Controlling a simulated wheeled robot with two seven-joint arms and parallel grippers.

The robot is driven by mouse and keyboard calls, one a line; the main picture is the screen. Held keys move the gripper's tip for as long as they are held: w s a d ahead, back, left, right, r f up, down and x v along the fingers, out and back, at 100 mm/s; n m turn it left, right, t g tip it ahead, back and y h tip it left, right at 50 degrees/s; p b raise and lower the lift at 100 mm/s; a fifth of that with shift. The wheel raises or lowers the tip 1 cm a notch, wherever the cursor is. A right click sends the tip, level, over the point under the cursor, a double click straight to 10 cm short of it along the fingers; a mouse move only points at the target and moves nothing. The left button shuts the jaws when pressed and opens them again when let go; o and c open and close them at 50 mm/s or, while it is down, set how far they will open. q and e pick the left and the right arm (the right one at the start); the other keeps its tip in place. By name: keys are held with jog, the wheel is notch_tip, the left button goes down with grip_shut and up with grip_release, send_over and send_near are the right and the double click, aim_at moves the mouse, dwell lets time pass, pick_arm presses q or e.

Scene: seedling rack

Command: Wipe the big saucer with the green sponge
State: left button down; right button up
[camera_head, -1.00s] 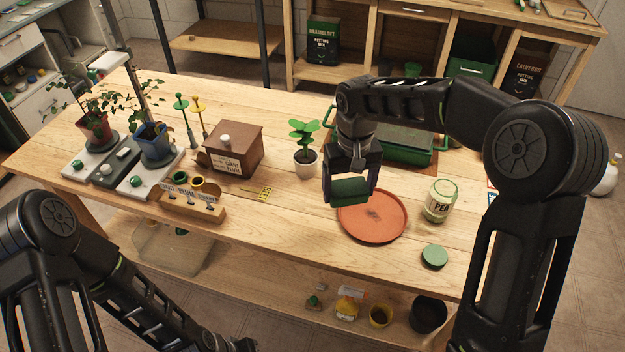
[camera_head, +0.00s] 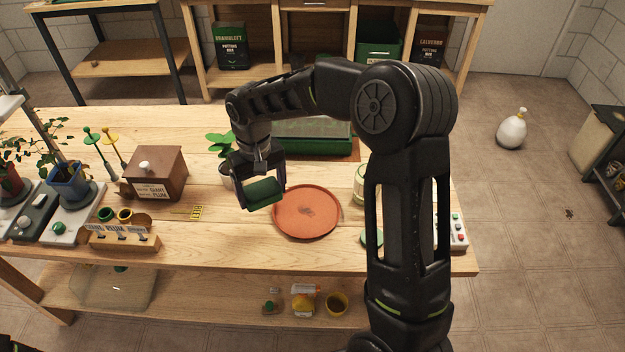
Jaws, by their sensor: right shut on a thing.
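The big saucer (camera_head: 308,213) is a round terracotta-coloured dish lying flat on the wooden table, with a darker mark on its inside. My right gripper (camera_head: 262,190) is shut on the green sponge (camera_head: 264,194). It holds the sponge just left of the saucer's left rim, seemingly a little above the table; I cannot tell the exact height. My left gripper is not in view.
A potted seedling (camera_head: 222,150) stands right behind my right gripper. A green tray (camera_head: 310,136) lies behind the saucer. A jar (camera_head: 360,184) and a green lid (camera_head: 372,238) are right of it, partly hidden by my arm. A wooden box (camera_head: 155,174) stands left.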

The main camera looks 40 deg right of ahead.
pick_arm(q)
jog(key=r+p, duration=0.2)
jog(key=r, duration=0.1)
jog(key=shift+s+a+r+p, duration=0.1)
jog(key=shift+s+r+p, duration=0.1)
jog(key=shift+p, duration=0.2)
pick_arm(e)
jog(key=s+d+f+m, duration=0.2)
jog(key=s+d+m, duration=0.1)
jog(key=d, duration=0.9)
jog(key=shift+s, duration=0.5)
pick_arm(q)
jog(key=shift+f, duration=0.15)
pick_arm(e)
jog(key=shift+f, duration=0.15)
jog(key=b, duration=0.3)
send_over(313, 212)
jog(key=shift+f, duration=2.6)
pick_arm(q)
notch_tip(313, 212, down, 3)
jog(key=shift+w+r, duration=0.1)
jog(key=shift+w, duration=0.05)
pick_arm(e)
jog(key=shift+s, duration=0.1)
